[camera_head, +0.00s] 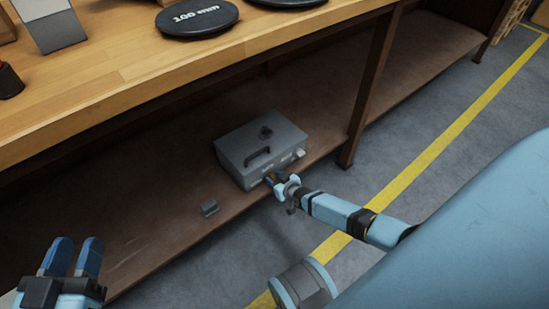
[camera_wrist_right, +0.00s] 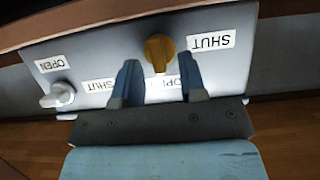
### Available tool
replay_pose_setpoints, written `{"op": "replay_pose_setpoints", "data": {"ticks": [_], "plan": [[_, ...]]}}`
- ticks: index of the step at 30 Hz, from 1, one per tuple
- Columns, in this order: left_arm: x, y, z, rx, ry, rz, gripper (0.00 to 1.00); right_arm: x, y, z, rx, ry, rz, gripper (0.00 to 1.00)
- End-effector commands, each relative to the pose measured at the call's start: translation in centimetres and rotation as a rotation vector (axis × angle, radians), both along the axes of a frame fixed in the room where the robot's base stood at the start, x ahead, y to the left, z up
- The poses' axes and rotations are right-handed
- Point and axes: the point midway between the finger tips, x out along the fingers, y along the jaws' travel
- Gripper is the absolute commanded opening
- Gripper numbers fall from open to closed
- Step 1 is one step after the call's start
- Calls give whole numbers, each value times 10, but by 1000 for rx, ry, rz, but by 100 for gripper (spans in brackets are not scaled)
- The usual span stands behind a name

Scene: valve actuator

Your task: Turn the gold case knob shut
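The grey case (camera_head: 240,163) sits on the lower shelf, with a handle on its lid. Its gold knob (camera_wrist_right: 158,50) is on the front panel, its ridge running roughly up and down in the right wrist view. An upside-down SHUT label (camera_wrist_right: 208,42) is to its right; a partly covered label is below it. My right gripper (camera_wrist_right: 158,82) is open, its fingers either side of the knob's lower end; contact cannot be told. In the head view my right gripper (camera_head: 273,179) is at the case front and hides the knob. My left gripper (camera_head: 77,244) is open and empty, away from the case.
A pale knob (camera_wrist_right: 57,95) is on the same panel, with its own OPEN and SHUT labels. A small grey block (camera_head: 209,208) lies on the shelf (camera_head: 150,225) before the case.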

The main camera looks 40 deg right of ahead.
Motion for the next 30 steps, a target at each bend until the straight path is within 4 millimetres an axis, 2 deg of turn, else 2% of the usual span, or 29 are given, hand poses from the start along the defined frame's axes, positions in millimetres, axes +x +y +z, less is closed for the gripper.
{"op": "replay_pose_setpoints", "data": {"ticks": [9, 10, 15, 23, 30], "plan": [[1, 0, 2, 6, -18, 1, 38, 3, 0, -1, -1, 1, 0, 38], [1, 0, 2, 6, -18, 1, 38, 3, 0, -1, -1, 1, 0, 36], [1, 0, 2, 6, -17, 1, 38, 3, 0, -1, -1, 1, 0, 0], [1, 0, 0, 8, -17, 1, 38, 3, 0, -2, 8, 2, 1, 0], [2, 2, -6, 28, -47, 8, 38, 3, -3, -4, 89, 8, 3, 0]]}}
